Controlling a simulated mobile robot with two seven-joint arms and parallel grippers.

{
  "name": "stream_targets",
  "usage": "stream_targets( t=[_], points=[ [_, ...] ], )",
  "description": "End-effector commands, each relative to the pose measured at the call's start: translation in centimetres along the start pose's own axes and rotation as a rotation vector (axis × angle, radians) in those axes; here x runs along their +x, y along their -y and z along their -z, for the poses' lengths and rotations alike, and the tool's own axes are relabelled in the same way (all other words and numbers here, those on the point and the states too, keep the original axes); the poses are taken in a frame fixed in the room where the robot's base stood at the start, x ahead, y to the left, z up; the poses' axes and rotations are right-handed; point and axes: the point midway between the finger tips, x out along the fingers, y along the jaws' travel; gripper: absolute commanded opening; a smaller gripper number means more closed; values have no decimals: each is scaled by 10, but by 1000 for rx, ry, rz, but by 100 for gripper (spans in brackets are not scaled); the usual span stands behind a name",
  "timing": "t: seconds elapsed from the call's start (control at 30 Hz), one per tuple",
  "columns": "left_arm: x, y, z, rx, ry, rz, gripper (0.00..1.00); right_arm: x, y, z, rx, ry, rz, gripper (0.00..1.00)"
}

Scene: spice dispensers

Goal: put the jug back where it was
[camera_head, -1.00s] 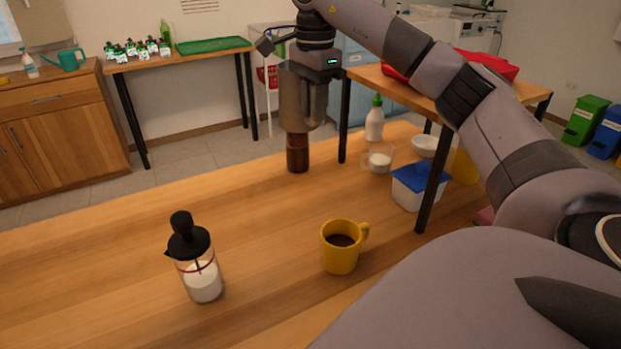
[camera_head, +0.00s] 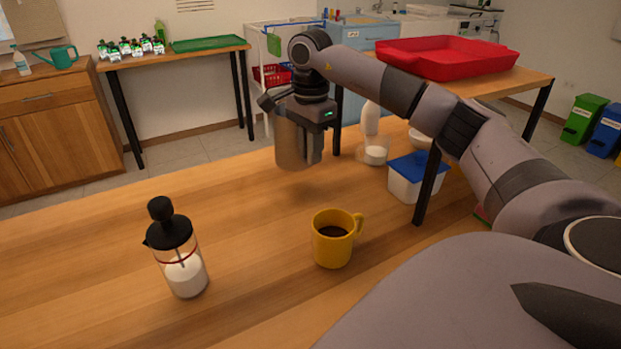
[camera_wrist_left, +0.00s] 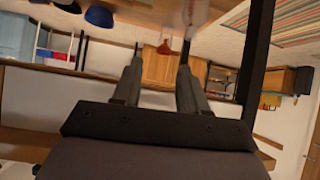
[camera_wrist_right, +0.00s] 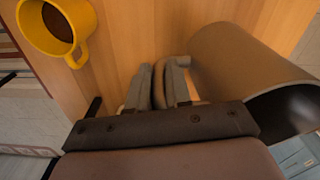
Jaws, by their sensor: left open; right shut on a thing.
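The jug (camera_head: 289,148) is a grey metal cylinder near the back edge of the wooden table in the head view. It looks upright; I cannot tell whether its base touches the table. My right gripper (camera_head: 316,145) is on its right side, shut on its handle. In the right wrist view the handle (camera_wrist_right: 159,84) is between the fingers and the jug's body (camera_wrist_right: 240,65) is beside them, its dark mouth showing. My left gripper (camera_wrist_left: 158,72) is open and empty in the left wrist view, pointing away from the table objects.
A yellow mug (camera_head: 332,246) with dark liquid and a French press (camera_head: 182,265) holding something white stand in front.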

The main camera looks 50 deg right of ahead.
Motion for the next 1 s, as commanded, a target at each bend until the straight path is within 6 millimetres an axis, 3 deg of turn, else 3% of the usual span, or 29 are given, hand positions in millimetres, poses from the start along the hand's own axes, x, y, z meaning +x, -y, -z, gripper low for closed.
stream_targets(
  t=[0.1, 0.33, 0.6, 0.97, 1.0],
  points=[
    [1, 0, -2, 0, 5, 0, 43, 18, 0, 0, 0, 0, 3, 0],
    [2, 0, -2, 0, 4, 0, 43, 32, 0, 0, 0, 0, 4, 0],
    [3, 1, -2, -2, -2, -1, 43, 67, 0, 0, 0, 1, 3, 0],
    [4, 1, -1, -2, -5, 0, 43, 70, 1, -1, 0, 1, 5, 0],
    [4, 1, -1, -2, -5, -1, 43, 72, 0, -1, 0, 0, 1, 22]
  ],
)
